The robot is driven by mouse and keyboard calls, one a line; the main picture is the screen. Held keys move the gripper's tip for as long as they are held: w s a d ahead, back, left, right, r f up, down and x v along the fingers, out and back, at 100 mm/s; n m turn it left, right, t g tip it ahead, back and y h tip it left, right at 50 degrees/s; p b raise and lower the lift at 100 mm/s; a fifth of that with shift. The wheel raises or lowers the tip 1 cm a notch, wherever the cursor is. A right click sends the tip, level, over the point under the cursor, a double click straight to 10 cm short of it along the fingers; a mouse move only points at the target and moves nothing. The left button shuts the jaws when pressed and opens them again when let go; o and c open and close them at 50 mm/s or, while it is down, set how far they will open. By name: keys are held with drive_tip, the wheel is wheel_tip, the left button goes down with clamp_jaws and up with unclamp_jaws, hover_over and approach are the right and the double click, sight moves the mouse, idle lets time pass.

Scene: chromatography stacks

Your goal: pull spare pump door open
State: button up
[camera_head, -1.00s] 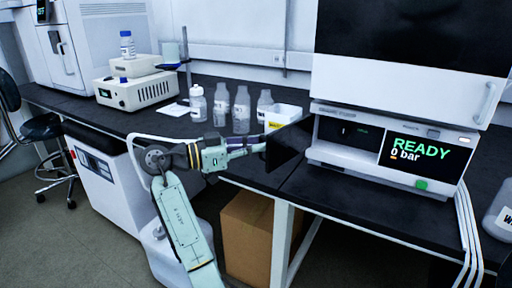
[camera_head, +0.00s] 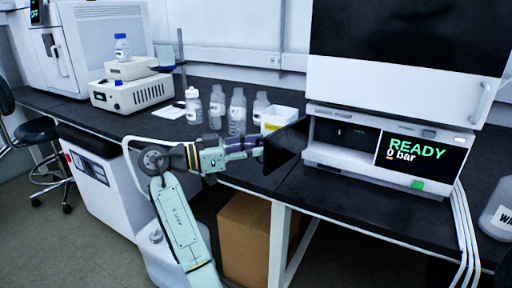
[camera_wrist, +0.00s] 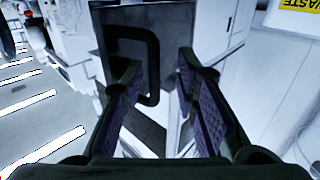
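The pump (camera_head: 350,142) stands on the bench at right, its screen reading READY and 0 bar. A dark door panel (camera_head: 288,148) stands swung out from the pump's left front side. My gripper (camera_head: 260,147) is at the left of this panel. In the wrist view a dark bracket handle (camera_wrist: 153,72) stands on the panel's face (camera_wrist: 110,15). My gripper (camera_wrist: 160,72) is open there, with the handle's upright bar between its two purple-padded fingers and a gap visible on the right side. Contact with the left finger cannot be told.
Several bottles (camera_head: 237,112) and a white box with a yellow label (camera_head: 280,118) stand behind my gripper. A cardboard box (camera_head: 243,235) is under the bench. White tubes (camera_head: 463,215) hang at the pump's right. Floor at the lower left is clear.

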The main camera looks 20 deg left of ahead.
drive_tip(key=shift+s+a, duration=0.1)
drive_tip(key=shift+a, duration=0.05)
drive_tip(key=v, duration=1.1)
drive_tip(key=shift+s+a, duration=0.25)
drive_tip(key=shift+a, duration=0.05)
